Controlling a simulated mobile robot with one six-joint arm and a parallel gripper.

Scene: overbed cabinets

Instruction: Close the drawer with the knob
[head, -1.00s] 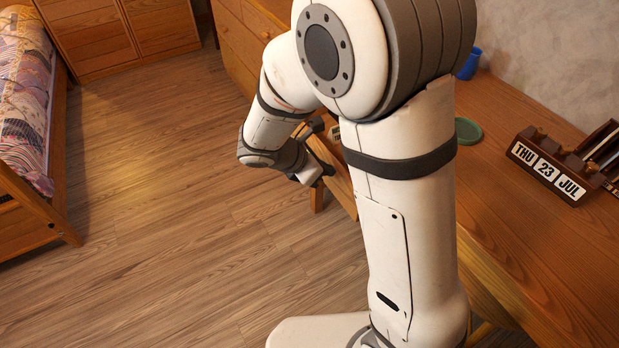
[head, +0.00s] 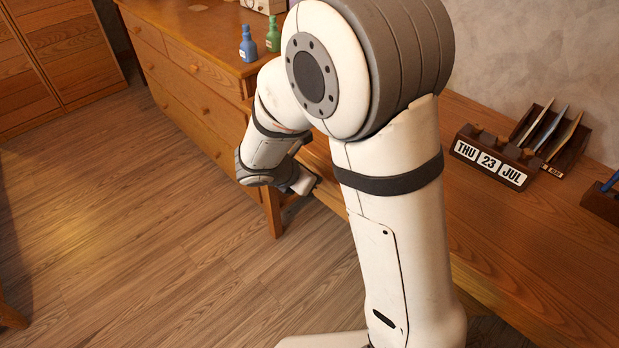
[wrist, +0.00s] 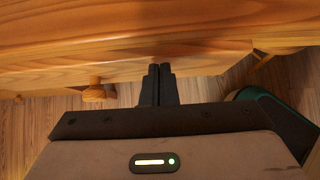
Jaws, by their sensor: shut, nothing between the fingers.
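In the wrist view a round wooden knob (wrist: 97,91) stands out from a wooden drawer front (wrist: 200,62) below the desk edge. My gripper (wrist: 160,72) is shut and empty, its dark fingertips at the drawer front, to the right of the knob. I cannot tell whether the fingertips touch the wood. How far the drawer stands out is not clear. In the head view my gripper (head: 305,183) is mostly hidden by my arm, near the front of the desk, and the knob is not visible.
The wooden desk (head: 520,245) carries a calendar block (head: 489,160) and an organizer at the right. A drawer chest (head: 190,75) with a blue bottle (head: 247,45) and a green bottle (head: 273,36) stands behind. Open floor (head: 130,220) lies to the left.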

